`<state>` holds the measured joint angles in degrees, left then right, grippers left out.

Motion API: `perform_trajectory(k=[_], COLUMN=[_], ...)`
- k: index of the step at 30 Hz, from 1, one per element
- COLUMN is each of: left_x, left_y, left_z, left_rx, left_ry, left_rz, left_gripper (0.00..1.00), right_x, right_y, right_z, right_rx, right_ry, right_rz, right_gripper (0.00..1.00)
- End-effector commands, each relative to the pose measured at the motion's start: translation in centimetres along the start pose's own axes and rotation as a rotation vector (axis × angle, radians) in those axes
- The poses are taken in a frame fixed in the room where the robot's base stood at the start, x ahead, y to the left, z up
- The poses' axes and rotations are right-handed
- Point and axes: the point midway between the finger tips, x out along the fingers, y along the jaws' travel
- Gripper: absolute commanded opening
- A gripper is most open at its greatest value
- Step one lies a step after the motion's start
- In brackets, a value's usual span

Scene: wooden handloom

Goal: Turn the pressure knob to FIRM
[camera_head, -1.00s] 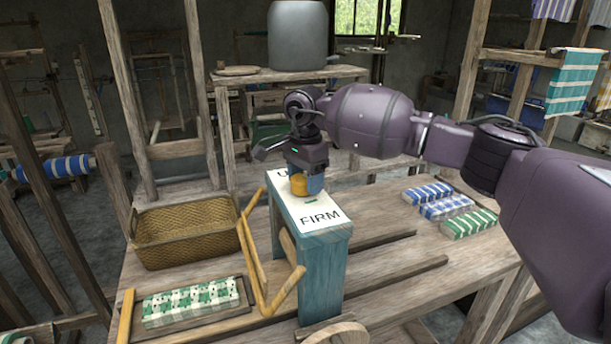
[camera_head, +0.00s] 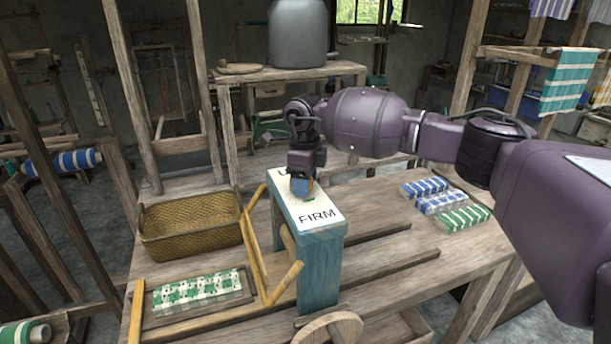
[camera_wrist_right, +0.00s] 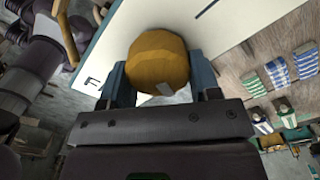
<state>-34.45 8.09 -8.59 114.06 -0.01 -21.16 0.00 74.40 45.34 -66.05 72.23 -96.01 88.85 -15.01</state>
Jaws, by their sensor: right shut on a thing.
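The round ochre pressure knob (camera_wrist_right: 157,62) sits on the white label plate (camera_head: 322,207) on top of a blue wooden post (camera_head: 320,265). The word FIRM shows at the plate's near end; the far-end lettering is mostly hidden behind my gripper. My right gripper (camera_head: 303,188) points down over the plate and is shut on the knob. In the right wrist view its blue fingers (camera_wrist_right: 160,80) are on either side of the knob. A small pale mark shows on the knob's side near the gripper. In the head view the knob is almost wholly hidden. My left gripper is not in view.
A wicker basket (camera_head: 190,233) and a tray with green-and-white cloth (camera_head: 197,290) lie left of the post. Wooden yellow bars (camera_head: 256,240) stand close to its left side. Folded striped cloths (camera_head: 440,203) lie at the right. A wooden wheel (camera_head: 330,332) is in front.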

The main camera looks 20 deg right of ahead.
Motion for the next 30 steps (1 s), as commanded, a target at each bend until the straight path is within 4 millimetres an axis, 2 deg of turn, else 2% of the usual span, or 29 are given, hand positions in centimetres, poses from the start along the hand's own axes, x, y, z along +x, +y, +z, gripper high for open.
perform_trajectory(k=[3,15,30], left_x=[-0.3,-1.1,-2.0], left_y=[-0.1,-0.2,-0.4], left_z=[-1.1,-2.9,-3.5], left_rx=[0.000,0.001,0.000], left_ry=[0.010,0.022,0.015], left_rz=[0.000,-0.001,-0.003], left_gripper=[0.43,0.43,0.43], right_x=[-0.4,-0.3,-0.2], right_y=[0.1,0.4,0.6], right_z=[0.0,0.1,0.3], right_rx=[0.109,0.488,0.896], right_ry=[-0.001,0.000,-0.001], right_rz=[-0.002,-0.001,-0.001], right_gripper=[0.33,0.33,0.33])
